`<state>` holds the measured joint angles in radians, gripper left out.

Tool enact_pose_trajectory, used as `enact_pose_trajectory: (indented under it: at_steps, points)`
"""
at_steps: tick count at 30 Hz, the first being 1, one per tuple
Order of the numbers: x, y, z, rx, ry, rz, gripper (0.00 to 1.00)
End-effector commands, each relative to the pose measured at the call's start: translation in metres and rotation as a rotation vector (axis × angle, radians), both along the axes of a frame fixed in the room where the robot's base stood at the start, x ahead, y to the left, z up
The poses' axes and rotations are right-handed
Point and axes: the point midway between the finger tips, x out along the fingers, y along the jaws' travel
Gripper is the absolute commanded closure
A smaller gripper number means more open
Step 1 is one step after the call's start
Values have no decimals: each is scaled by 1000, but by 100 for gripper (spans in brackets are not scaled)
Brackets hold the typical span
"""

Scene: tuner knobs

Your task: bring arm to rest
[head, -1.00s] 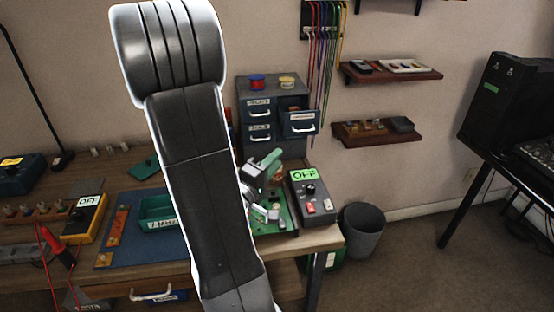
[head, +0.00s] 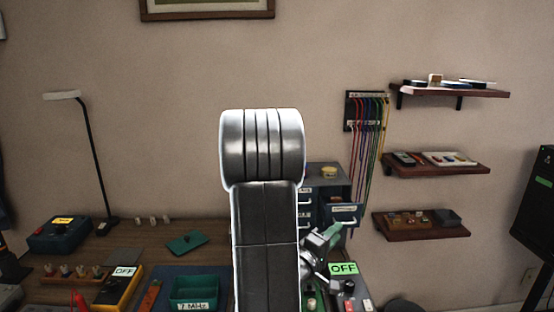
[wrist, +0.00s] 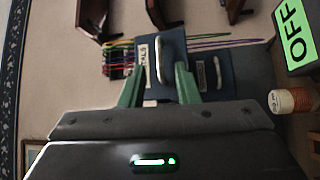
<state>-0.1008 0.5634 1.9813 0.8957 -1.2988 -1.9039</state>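My arm rises through the middle of the head view and hides part of the bench. My gripper (head: 326,238) shows just right of it, above the right end of the bench and in front of the blue drawer cabinet (head: 322,176). In the wrist view its two green fingers (wrist: 160,72) stand apart, with only the cabinet's drawer front and handle visible beyond the gap. The gripper is open and empty. A device with a green OFF sign (head: 343,268) is close below it; the sign also shows in the wrist view (wrist: 297,30).
A teal tray (head: 195,290), a yellow meter (head: 118,290) marked OFF and a lamp (head: 85,150) are at the left. Cables (head: 368,125) hang on the wall, with shelves (head: 435,168) to their right.

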Motion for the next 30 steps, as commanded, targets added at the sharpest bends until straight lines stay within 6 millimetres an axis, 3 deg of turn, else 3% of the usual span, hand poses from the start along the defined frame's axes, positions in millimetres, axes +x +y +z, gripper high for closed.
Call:
enact_pose_trajectory:
  at_steps: [6,12,30]
  points:
    - [24,-24,5,0,-1,-2,71]
    - [34,-32,6,-1,-1,0,71]
    - [33,-26,9,28,7,32,71]
